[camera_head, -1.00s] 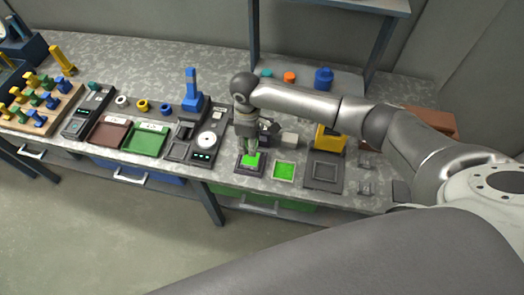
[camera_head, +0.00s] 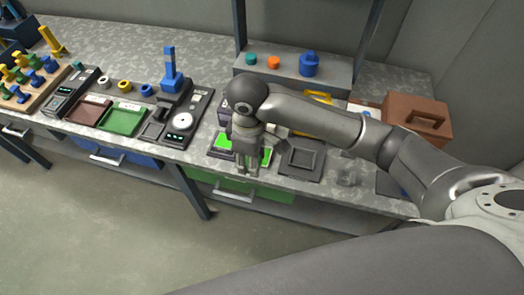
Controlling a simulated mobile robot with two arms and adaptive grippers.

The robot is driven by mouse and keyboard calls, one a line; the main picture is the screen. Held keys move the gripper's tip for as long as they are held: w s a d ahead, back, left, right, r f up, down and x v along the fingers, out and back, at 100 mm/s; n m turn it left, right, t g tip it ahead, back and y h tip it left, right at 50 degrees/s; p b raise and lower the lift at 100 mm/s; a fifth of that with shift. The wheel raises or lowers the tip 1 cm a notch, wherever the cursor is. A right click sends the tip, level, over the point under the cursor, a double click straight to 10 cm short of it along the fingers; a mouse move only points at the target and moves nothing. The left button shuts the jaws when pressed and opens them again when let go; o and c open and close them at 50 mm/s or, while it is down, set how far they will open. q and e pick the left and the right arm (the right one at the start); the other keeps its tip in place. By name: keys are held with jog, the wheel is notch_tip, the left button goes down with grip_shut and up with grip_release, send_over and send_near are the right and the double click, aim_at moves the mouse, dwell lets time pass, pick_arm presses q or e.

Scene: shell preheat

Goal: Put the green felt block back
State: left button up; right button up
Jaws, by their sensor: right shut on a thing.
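My right gripper (camera_head: 246,170) points down at the front edge of the bench, in front of two bright green squares. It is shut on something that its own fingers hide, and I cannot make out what. The left green square (camera_head: 224,139) lies in a dark tray with a purple edge. The right green square (camera_head: 266,157) is partly covered by the gripper. I cannot tell which green surface is the felt block. My left gripper is not in view.
A dark grey square tray (camera_head: 301,158) sits right of the gripper. A balance-like device with a blue post (camera_head: 171,70) stands left, beside a green tray (camera_head: 123,119). A brown box (camera_head: 416,117) is at the right. A green drawer (camera_head: 265,192) is below the bench.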

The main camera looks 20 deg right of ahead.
jog(key=w+d+f, duration=0.1)
jog(key=w+f, duration=0.1)
jog(key=w+d+f+p, duration=0.1)
jog(key=w+d+f, duration=0.1)
jog(key=w, duration=0.1)
jog(key=w+d+f, duration=0.1)
jog(key=w+f, duration=0.2)
jog(key=shift+w+d+f, duration=0.1)
jog(key=shift+w+d, duration=0.15)
jog(key=shift+w+d+f+p, duration=0.3)
jog(key=shift+w+f, duration=0.15)
jog(key=shift+f, duration=1.65)
jog(key=shift+s+f, duration=0.1)
jog(key=shift+f, duration=0.05)
jog(key=o, duration=0.9)
notch_tip(320, 180, up, 12)
jog(key=b, duration=0.1)
jog(key=shift+r, duration=0.2)
